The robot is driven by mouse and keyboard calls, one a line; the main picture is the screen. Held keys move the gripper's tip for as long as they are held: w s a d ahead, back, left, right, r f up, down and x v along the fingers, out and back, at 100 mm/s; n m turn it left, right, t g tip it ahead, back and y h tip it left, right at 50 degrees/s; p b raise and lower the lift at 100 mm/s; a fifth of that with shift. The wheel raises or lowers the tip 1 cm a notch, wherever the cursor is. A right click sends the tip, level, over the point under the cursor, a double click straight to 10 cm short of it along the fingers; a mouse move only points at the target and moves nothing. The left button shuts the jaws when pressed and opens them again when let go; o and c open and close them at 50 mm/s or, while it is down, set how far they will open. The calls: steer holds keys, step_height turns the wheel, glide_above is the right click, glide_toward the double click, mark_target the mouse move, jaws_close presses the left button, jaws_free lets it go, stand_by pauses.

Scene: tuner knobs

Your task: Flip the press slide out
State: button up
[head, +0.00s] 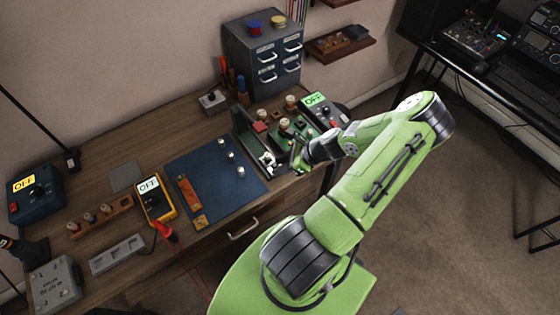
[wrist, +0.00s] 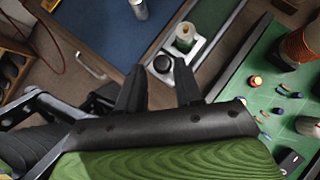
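What looks like the press slide, a narrow grey metal strip (wrist: 221,27) in a green frame, runs diagonally in the wrist view. A white cylindrical piece (wrist: 186,37) stands upright on it, with a round dark knob (wrist: 162,64) close by. In the head view the green press frame (head: 244,136) stands at the right end of the bench, with white parts (head: 266,160) at its near end. My gripper (wrist: 158,68) is open, its two black fingers apart. The dark knob shows between and beyond the fingertips; I cannot tell whether they touch it. My gripper also shows in the head view (head: 297,160), partly hidden.
A green circuit board (wrist: 277,92) with several small parts lies right of the strip. A blue mat (head: 205,178) lies to the left, with metal posts on it. A grey drawer cabinet (head: 262,55) stands behind. A drawer handle (head: 243,229) sticks out from the bench front.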

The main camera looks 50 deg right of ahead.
steer(key=shift+o, duration=0.7)
steer(key=shift+r, duration=0.1)
steer(key=shift+s+d+r, duration=0.15)
steer(key=shift+d+r, duration=0.05)
steer(key=shift+r, duration=0.05)
steer(key=p+v, duration=0.1)
steer(key=v, duration=1.4)
steer(key=shift+a, duration=0.15)
